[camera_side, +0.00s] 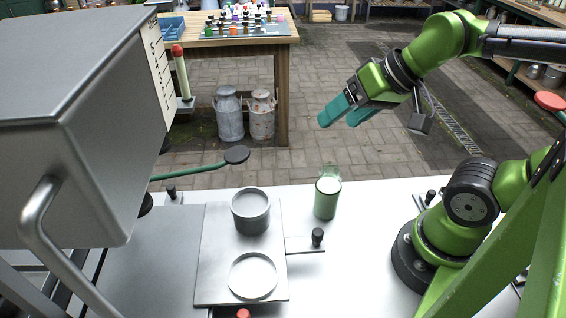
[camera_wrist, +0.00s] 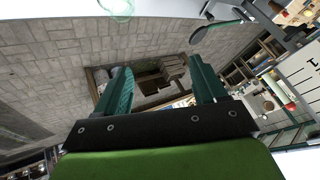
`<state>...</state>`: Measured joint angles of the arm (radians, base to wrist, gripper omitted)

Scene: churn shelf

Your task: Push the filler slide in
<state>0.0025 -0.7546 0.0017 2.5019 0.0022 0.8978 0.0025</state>
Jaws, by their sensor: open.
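The filler slide (camera_side: 215,273) is a flat metal plate on the white bench, in front of the grey boxy machine (camera_side: 75,120). A grey metal cup (camera_side: 251,216) stands on its back part, and a pale round ring (camera_side: 252,276) shows nearer the front. A short bar with a black knob (camera_side: 317,237) sticks out from the plate's right side. My gripper (camera_side: 343,112) is open and empty, high above and behind the bench, well apart from the slide. Its two teal fingers also show spread in the wrist view (camera_wrist: 163,85); the slide does not show there.
A glass with green contents (camera_side: 327,197) stands right of the plate, close behind the knob. A green lever with a dark round paddle (camera_side: 237,155) reaches out behind the cup. Bare white bench lies right of the knob, up to my base.

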